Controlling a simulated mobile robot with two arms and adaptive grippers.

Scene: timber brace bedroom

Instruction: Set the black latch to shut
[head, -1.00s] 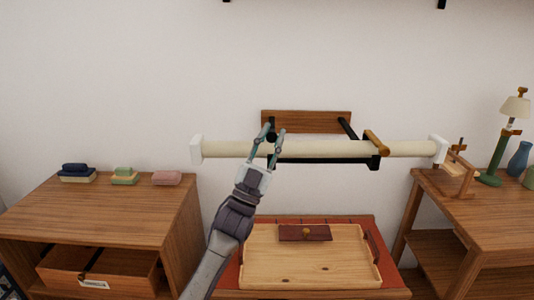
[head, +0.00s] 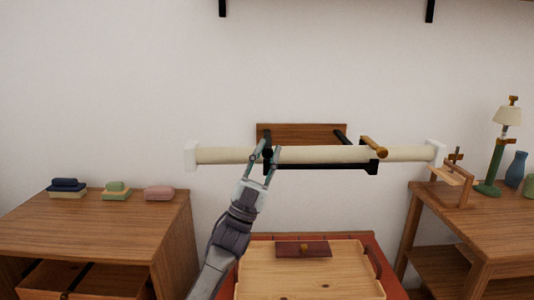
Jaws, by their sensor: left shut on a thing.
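A pale roller bar (head: 325,154) lies level across a black bracket (head: 330,166) in front of a wooden wall board (head: 302,133). The black latch (head: 267,151) is a small dark piece at the left end of the bracket, by the bar, and is mostly hidden by my fingers. My left gripper (head: 271,148) reaches up from below with its fingers in front of the bar and is shut on the black latch. A brown latch (head: 374,146) sits at the bracket's right end, tilted across the bar's top. My right gripper is not in view.
A desk (head: 480,220) with a lamp (head: 494,160) and a wooden stand (head: 458,182) is at right. A wooden tray (head: 310,275) lies below the bar.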

